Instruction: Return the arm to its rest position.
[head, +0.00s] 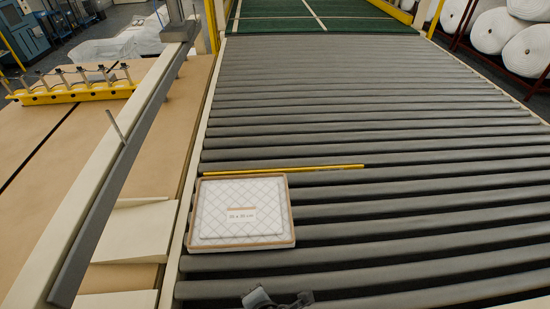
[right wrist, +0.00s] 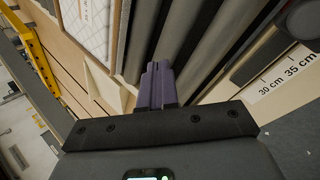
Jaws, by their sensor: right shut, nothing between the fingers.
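My right gripper (right wrist: 157,70) is in the right wrist view, its purple-grey fingers shut together with nothing between them. Dark roller bars lie beyond its fingertips. A dark piece of an arm or gripper (head: 268,299) also shows at the bottom edge of the head view, below the tray; most of it is cut off. My left gripper is not in view.
A brown-rimmed tray (head: 291,227) with a quilted white pad (head: 240,196) lies on the roller bed (head: 400,215). A yellow strip (head: 300,168) lies behind it. A ruler plate (right wrist: 285,78) is right in the wrist view. The bed's right side is clear.

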